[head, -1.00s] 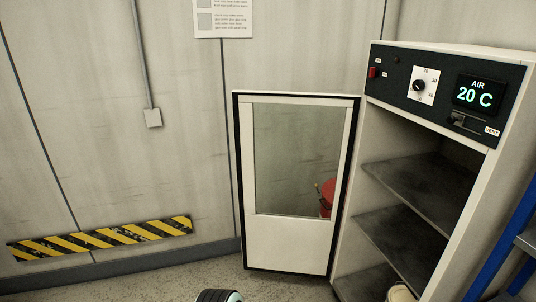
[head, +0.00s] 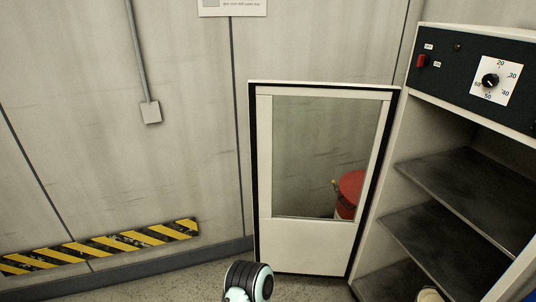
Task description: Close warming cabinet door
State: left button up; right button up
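The warming cabinet (head: 404,130) stands at the right with its front open. Its door (head: 308,246) is swung wide open to the left, hinged on the cabinet's left side. The door has a white frame, a dark edge seal and a large window. Inside the cabinet are dark shelves (head: 455,235). A dark and pale-green part of my own arm shows at the bottom centre, below and left of the door, apart from it in the picture. No gripper fingers are in view.
A red-lidded container (head: 350,188) shows in the door's window. A pale round object (head: 430,295) sits low in the cabinet. The wall behind carries a yellow-black striped strip (head: 100,246) and a conduit box (head: 151,112). Little floor shows in front.

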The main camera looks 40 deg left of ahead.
aim_at(327, 248)
jog(key=j+z, duration=0.15)
jog(key=j, duration=0.3)
jog(key=j+z, duration=0.2)
jog(key=j, duration=0.3)
jog(key=j+z, duration=0.15)
jog(key=j, duration=0.3)
jog(key=j+z, duration=0.15)
jog(key=j, duration=0.3)
jog(key=k+j+z, duration=0.2)
jog(key=j, duration=0.25)
jog(key=j+z, duration=0.15)
jog(key=j, duration=0.35)
jog(key=k+j+z, duration=0.15)
jog(key=j, duration=0.25)
jog(key=k+j+z, duration=0.1)
jog(key=j, duration=0.25)
jog(key=k+j, duration=0.2)
jog(key=k+j+z, duration=0.15)
jog(key=j, duration=0.3)
